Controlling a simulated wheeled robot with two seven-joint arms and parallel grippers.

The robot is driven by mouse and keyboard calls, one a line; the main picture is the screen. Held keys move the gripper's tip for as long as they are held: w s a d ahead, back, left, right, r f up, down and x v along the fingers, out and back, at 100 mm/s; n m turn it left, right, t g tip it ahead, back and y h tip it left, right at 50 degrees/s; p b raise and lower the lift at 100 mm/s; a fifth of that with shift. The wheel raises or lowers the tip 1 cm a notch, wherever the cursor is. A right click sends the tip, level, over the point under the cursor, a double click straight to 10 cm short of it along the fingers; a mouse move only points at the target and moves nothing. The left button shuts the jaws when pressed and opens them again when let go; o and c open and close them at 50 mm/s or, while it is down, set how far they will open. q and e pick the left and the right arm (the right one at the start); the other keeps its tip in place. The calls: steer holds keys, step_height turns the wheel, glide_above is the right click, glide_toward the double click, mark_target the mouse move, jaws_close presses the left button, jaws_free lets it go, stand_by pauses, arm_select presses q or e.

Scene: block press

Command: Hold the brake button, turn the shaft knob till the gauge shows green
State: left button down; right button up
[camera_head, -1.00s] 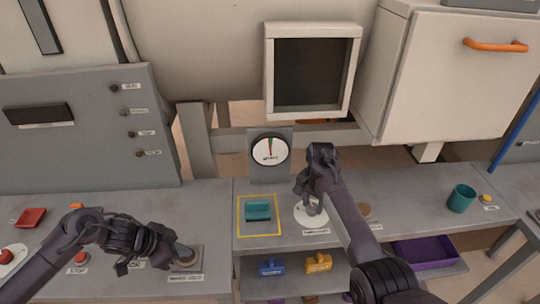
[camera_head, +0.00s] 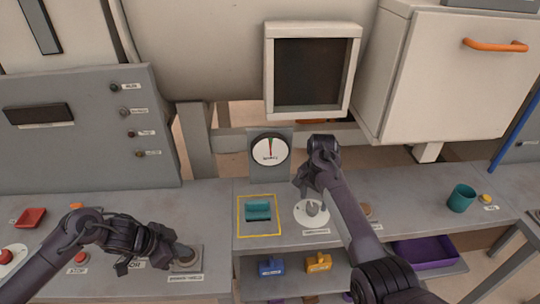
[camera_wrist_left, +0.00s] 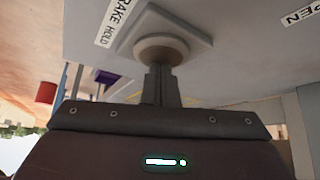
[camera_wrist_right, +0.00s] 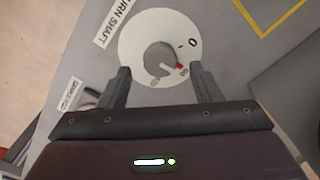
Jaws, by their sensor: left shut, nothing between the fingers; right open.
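The brake button (camera_wrist_left: 160,48), a round knob on a square plate labelled "BRAKE HOLD", is under my left gripper (camera_wrist_left: 160,82). That gripper is shut, with its fingertips at the button. In the head view the button plate (camera_head: 188,266) is at the left bench's edge. The grey shaft knob (camera_wrist_right: 162,57) sits on a white dial (camera_wrist_right: 135,38) with a red mark and numbers. My right gripper (camera_wrist_right: 159,78) is open and apart from the knob, its fingers spread toward it. The round gauge (camera_head: 269,150) has a near-upright needle by a small coloured band; the exact reading is too small to tell.
A teal block (camera_head: 258,211) lies inside a yellow square left of the dial. A teal cup (camera_head: 461,198) stands further right. Blue (camera_head: 271,267) and yellow (camera_head: 318,263) blocks sit on the shelf below.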

arm_select(q)
steer(key=shift+s+f, duration=0.1)
arm_select(e)
steer(key=shift+r, duration=2.75)
arm_select(q)
steer(key=shift+r, duration=3.1)
